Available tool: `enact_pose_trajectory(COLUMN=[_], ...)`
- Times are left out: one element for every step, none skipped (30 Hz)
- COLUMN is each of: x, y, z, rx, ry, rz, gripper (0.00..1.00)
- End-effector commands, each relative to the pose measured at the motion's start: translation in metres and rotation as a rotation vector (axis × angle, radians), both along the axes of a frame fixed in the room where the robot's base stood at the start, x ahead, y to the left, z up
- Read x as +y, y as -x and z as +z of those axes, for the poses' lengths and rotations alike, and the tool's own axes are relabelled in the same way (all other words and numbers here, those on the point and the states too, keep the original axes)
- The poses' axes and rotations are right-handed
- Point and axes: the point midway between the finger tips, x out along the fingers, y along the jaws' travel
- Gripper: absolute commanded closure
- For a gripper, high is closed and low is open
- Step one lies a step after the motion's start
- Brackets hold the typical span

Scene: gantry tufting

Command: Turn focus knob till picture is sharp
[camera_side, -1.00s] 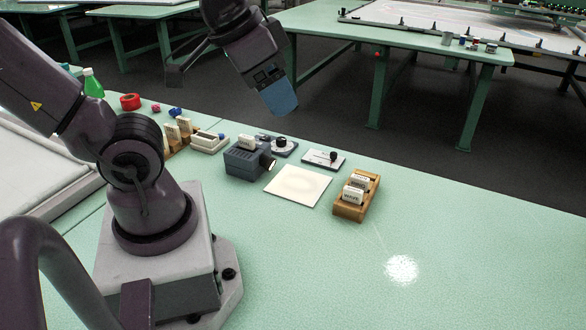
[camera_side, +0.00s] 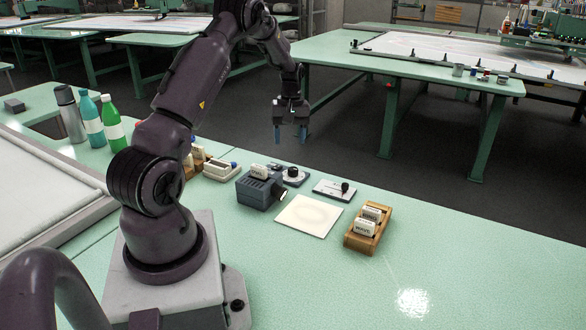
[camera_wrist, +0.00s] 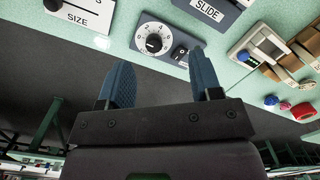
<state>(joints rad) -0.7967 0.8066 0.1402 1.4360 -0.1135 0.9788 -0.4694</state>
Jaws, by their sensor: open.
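The dial panel (camera_side: 291,176) lies behind the projector, with a round black knob (camera_side: 293,171). In the wrist view this knob (camera_wrist: 155,43) sits on a numbered white scale, beside a smaller dark control (camera_wrist: 180,52). The blue-grey projector (camera_side: 260,189) holds a white slide and faces a pale square board (camera_side: 308,215). A faint, soft-edged ring shows on the board; I cannot make out a crisp picture. My gripper (camera_side: 290,134) is open and empty, its blue fingers pointing down above and behind the dial panel. In the wrist view the fingers (camera_wrist: 162,68) are apart, short of the knob.
A panel marked SIZE (camera_wrist: 85,14) with a black slider knob (camera_side: 345,187) lies right of the dial. A wooden rack (camera_side: 352,239) of slides stands at the right. A cream tray (camera_side: 219,169) and bottles (camera_side: 110,120) are at the left.

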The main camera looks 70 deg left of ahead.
Motion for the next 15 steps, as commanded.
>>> enact_pose_trajectory(x=[0.016,0.023,0.031,0.035,0.040,0.045,0.046,0.045,0.043,0.043,0.043,0.043,0.043,0.043,0.043], y=[0.001,-0.001,-0.005,-0.010,-0.015,-0.021,-0.022,-0.022,-0.021,-0.021,-0.021,-0.021,-0.021,-0.021,-0.021], z=[-0.013,-0.017,-0.018,-0.016,-0.010,-0.002,0.001,0.000,-0.002,-0.003,-0.004,-0.007,-0.011,-0.015,-0.021], rx=[0.005,0.003,-0.004,-0.012,-0.026,-0.044,-0.049,-0.046,-0.043,-0.041,-0.041,-0.041,-0.041,-0.040,-0.038], ry=[-0.003,-0.011,-0.023,-0.034,-0.047,-0.063,-0.066,-0.062,-0.058,-0.058,-0.058,-0.058,-0.058,-0.057,-0.056], rz=[0.064,0.101,0.139,0.164,0.189,0.224,0.249,0.268,0.286,0.296,0.302,0.305,0.305,0.304,0.304], gripper=[0.41,0.41,0.41,0.41,0.41,0.41,0.41,0.41,0.41,0.41,0.41,0.41,0.41,0.41,0.41])
